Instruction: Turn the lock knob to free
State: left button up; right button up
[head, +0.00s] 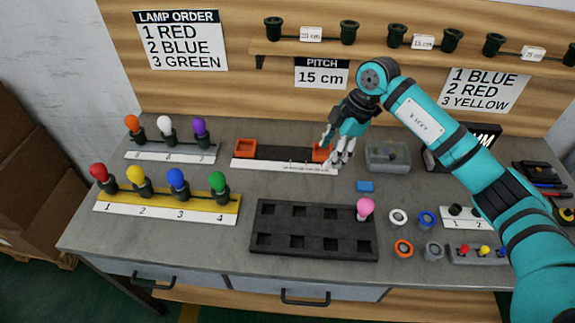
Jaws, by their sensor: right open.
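A dark rail fixture (283,153) lies at the back middle of the bench, with a white scale strip (280,165) along its front. An orange block (245,147) sits at its left end and a second orange block (319,155) at its right end. My right gripper (338,155) is open and points down at the right orange block, partly covering it. I cannot make out the lock knob; it may be hidden by the fingers. Whether the fingers touch the block is unclear. My left gripper is not in view.
Coloured lamps stand in a yellow-edged rack (160,213) and a white rack (168,156) at left. A black tray (285,228) holds a pink lamp (365,207).

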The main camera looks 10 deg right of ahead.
jog(key=s+a+n+y, duration=0.1)
jog(key=a+y, duration=0.1)
jog(key=a, duration=0.3)
jog(key=s+a+r+n+y, duration=0.1)
jog(key=a+n+y, duration=0.1)
jog(key=a, duration=0.4)
jog(key=shift+s+t+y, duration=0.15)
jog(key=shift+t+y, duration=0.25)
jog(key=shift+y, duration=0.2)
